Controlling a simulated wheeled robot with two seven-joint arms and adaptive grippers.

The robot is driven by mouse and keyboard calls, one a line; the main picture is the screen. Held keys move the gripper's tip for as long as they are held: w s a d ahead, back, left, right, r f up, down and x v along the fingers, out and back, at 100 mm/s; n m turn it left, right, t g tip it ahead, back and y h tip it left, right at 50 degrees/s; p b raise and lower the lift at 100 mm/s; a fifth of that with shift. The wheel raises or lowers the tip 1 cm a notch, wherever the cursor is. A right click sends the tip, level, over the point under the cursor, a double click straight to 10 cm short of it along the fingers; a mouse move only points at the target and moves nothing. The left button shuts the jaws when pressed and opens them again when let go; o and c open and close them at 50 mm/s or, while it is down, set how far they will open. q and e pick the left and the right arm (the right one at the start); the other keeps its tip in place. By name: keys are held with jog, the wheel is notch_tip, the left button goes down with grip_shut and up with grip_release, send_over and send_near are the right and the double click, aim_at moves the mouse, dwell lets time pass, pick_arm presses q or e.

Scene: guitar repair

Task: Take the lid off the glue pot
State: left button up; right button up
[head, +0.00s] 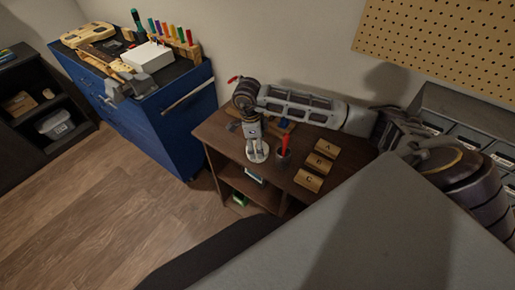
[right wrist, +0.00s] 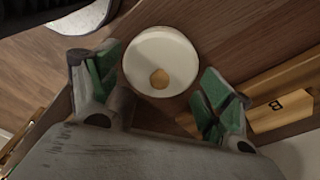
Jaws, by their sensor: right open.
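The glue pot's lid (right wrist: 160,55) is a round white disc with a small wooden knob (right wrist: 160,78), seen from above in the right wrist view. In the head view the pale pot (head: 259,154) stands on the small brown table, partly covered by my gripper. My right gripper (right wrist: 160,96) is open, pointing down, with its green-padded fingers to the left and right of the lid and knob. It also shows in the head view (head: 255,143), right above the pot. Contact with the lid cannot be made out. My left gripper is out of view.
A dark cup (head: 283,158) with a red-handled tool stands close right of the pot. Wooden blocks marked A (head: 327,147), B (head: 319,163) and C (head: 308,181) lie farther right. A blue cabinet (head: 180,125) with tools stands left. A pegboard (head: 440,45) hangs behind.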

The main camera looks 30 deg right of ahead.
jog(key=shift+c, duration=0.3)
jog(key=c, duration=1.2)
jog(key=shift+s, duration=0.15)
jog(key=c, duration=0.4)
jog(key=shift+f, duration=0.15)
grip_shut()
